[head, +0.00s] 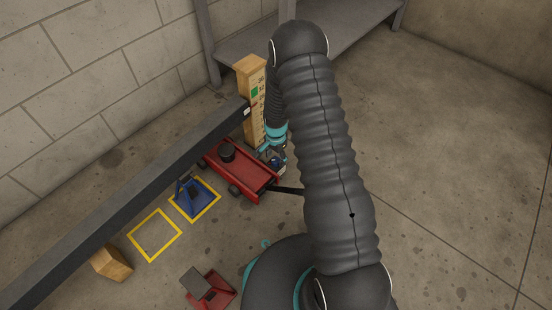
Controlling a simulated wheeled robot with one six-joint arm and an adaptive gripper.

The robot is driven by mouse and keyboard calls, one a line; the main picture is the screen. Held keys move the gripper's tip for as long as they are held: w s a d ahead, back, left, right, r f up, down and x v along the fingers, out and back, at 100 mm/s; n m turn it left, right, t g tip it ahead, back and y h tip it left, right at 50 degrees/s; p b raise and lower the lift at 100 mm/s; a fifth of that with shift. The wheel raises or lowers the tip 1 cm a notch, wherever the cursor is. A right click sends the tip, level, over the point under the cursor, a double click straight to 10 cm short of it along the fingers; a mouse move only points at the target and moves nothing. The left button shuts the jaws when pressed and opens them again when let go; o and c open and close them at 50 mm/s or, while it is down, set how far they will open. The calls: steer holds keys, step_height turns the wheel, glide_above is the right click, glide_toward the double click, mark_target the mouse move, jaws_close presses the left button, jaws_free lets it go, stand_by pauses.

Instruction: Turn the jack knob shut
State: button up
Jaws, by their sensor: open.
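The red floor jack (240,170) sits on the concrete floor in the middle of the head view, with a round black saddle (227,150) on top. Its black handle (290,190) sticks out to the right and passes behind my arm. My gripper (272,157) is at the jack's upper right end, pointing down. It is open, but its fingertips are small and partly covered. I cannot make out the knob; it may be hidden by my gripper, nor can I tell whether the fingers touch the jack.
A dark beam (130,205) runs diagonally beside the jack toward a wooden post (250,75) with a scale. A blue stand (187,188) is in one yellow square; another square (155,235) is empty. A wood block (111,263) and red-grey object (208,288) lie nearer. Right floor is clear.

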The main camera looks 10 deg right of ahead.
mark_target(276, 160)
step_height(276, 160, up, 11)
stand_by(0.4)
stand_by(0.4)
